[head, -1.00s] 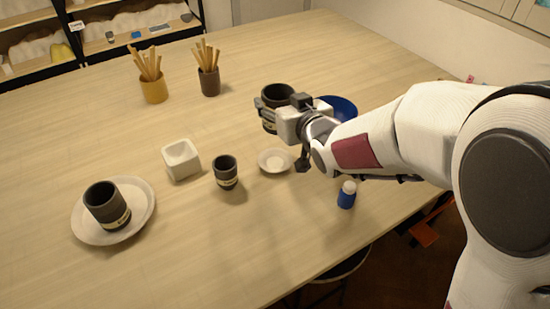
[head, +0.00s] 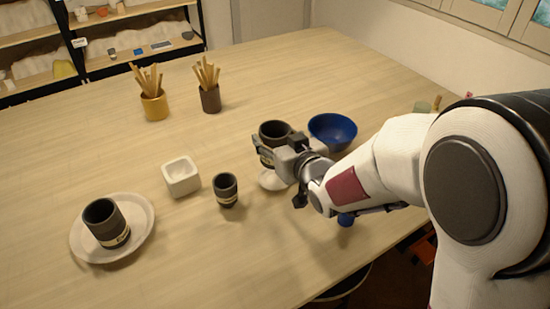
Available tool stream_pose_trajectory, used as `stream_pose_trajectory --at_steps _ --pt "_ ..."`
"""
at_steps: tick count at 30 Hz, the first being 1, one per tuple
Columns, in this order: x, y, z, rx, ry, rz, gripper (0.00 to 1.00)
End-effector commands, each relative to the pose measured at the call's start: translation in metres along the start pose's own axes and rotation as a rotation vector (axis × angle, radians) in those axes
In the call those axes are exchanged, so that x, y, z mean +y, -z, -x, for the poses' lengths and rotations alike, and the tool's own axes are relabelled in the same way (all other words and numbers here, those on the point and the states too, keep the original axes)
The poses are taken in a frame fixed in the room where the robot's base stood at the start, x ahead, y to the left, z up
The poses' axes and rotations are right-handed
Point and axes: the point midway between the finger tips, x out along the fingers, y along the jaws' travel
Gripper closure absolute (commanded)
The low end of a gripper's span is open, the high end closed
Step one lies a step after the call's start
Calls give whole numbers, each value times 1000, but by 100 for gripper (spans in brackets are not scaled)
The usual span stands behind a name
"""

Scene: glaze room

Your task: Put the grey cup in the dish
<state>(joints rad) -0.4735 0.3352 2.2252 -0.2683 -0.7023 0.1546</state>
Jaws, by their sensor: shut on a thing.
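A dark grey cup (head: 274,131) with a pale band is upright in my gripper (head: 271,150), which is shut on it. The small pale dish (head: 270,181) lies just below the cup in the head view, partly hidden by my gripper. The cup seems to be above or just behind the dish; the exact gap cannot be told. Another dark grey cup (head: 101,224) stands on a wide pale plate (head: 145,232) at the left. A smaller dark grey cup (head: 226,191) stands on the table left of the dish.
A white square pot (head: 181,178) stands left of the small cup. A blue bowl (head: 333,131) is right of the held cup. A blue bottle (head: 345,219) is mostly hidden under my arm. Two stick holders (head: 154,105) (head: 210,98) stand farther back. The table's middle back is clear.

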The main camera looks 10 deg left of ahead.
Motion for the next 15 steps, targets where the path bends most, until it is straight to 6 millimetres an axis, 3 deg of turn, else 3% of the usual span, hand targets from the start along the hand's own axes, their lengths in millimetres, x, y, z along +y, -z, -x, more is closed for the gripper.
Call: stream_pose_trajectory --at_steps 6,15 --pt "0 -20 -7 1 0 0 77" --pt "0 -23 -8 3 0 1 77"
